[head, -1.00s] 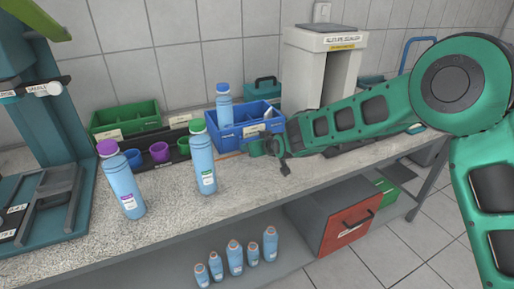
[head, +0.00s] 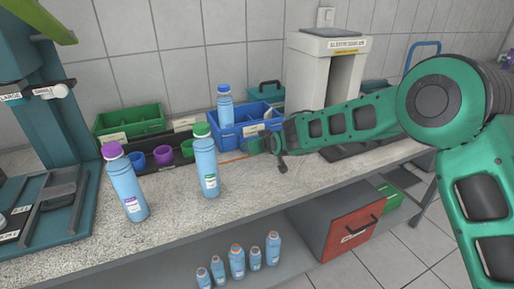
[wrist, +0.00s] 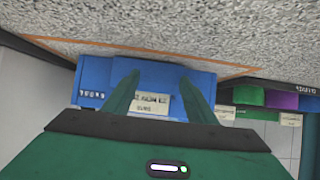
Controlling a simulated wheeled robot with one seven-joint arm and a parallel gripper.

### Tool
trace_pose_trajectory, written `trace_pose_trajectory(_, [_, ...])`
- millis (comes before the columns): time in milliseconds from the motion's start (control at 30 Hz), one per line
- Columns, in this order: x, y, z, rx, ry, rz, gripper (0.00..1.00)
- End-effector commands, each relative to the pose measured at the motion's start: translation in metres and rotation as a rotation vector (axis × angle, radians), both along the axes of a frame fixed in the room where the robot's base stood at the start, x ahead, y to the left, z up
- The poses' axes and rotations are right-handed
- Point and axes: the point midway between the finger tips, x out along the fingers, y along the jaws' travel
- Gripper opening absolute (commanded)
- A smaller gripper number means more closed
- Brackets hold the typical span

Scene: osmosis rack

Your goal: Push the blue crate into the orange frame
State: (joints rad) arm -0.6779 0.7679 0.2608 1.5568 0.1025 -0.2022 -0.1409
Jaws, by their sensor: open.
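The blue crate (head: 226,138) stands on the counter toward the wall in the head view, with a blue-capped bottle (head: 225,108) upright in it. In the wrist view the labelled face of the crate (wrist: 90,78) is close before my gripper (wrist: 159,77). Its two fingers are apart, with a white label between them; I cannot tell whether they touch the crate. In the head view my gripper (head: 270,145) is at the crate's right front corner. The orange frame (wrist: 110,47) is a thin outline on the counter beside the crate; a bit shows in the head view (head: 234,159).
A purple-capped bottle (head: 125,185) and a green-capped bottle (head: 206,168) stand on the counter, left of my gripper. A green crate (head: 128,120) and small cups (head: 163,156) are left of the blue crate. A grey-white machine (head: 318,75) stands behind my arm.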

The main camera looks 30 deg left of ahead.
Motion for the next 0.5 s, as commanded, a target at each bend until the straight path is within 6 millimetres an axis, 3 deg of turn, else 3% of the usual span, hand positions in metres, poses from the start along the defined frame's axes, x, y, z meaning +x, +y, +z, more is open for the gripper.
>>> trace_pose_trajectory(500, [0.0091,0.0103,-0.0001,0.000,0.000,0.000,0.52])
